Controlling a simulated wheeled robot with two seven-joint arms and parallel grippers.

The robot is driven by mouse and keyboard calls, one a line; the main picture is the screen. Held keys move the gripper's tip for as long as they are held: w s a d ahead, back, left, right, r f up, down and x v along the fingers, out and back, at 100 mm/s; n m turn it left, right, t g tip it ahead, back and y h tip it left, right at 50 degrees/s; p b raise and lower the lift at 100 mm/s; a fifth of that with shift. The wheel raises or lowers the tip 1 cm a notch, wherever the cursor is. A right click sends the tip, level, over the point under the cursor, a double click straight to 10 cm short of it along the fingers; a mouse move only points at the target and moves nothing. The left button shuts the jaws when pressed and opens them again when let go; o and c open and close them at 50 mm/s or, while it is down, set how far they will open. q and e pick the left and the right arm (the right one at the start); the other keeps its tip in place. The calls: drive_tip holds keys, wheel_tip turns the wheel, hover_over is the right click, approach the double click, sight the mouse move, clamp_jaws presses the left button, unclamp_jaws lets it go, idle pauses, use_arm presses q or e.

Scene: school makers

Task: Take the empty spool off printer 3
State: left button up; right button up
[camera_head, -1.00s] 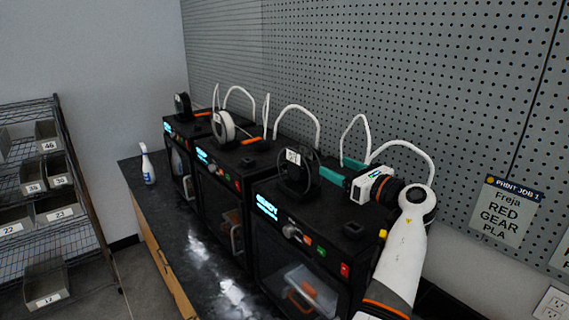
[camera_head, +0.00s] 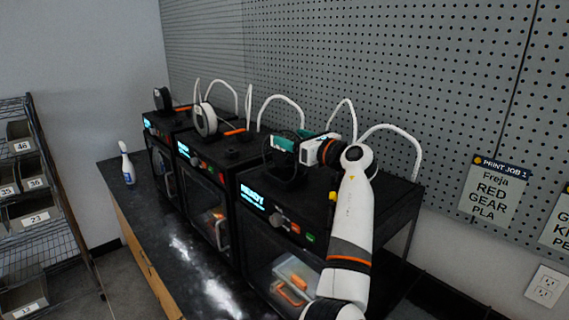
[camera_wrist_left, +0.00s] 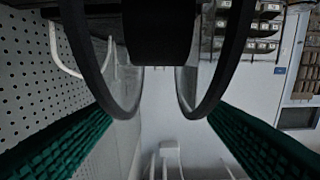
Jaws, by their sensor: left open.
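The empty black spool (camera_head: 284,172) stands on top of printer 3 (camera_head: 330,222), the nearest printer, whose screen reads READY. My left gripper (camera_head: 283,145) is at the spool's upper part in the head view and covers much of it. In the left wrist view, the spool (camera_wrist_left: 222,70) shows as two dark rims with a bare hub between them. The teal fingers of my left gripper (camera_wrist_left: 158,135) are open, one on each side of the spool. I cannot tell whether they touch it. My right gripper is not in view.
Two more printers (camera_head: 205,165) stand to the left, with a white-sided spool (camera_head: 204,119) and a dark spool (camera_head: 161,100) on top. White tubes (camera_head: 285,98) arch behind them. A spray bottle (camera_head: 126,163) stands on the dark counter (camera_head: 150,235). A pegboard wall (camera_head: 400,80) is close behind.

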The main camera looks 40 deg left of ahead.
use_arm(q)
drive_tip(key=shift+w+a+f, duration=0.1)
drive_tip(key=shift+a, duration=0.55)
drive_tip(key=shift+w+a+f, duration=0.1)
drive_tip(key=shift+a, duration=0.5)
drive_tip(key=shift+s+d+r, duration=0.1)
drive_tip(key=shift+d+r, duration=0.1)
drive_tip(key=c, duration=1.3)
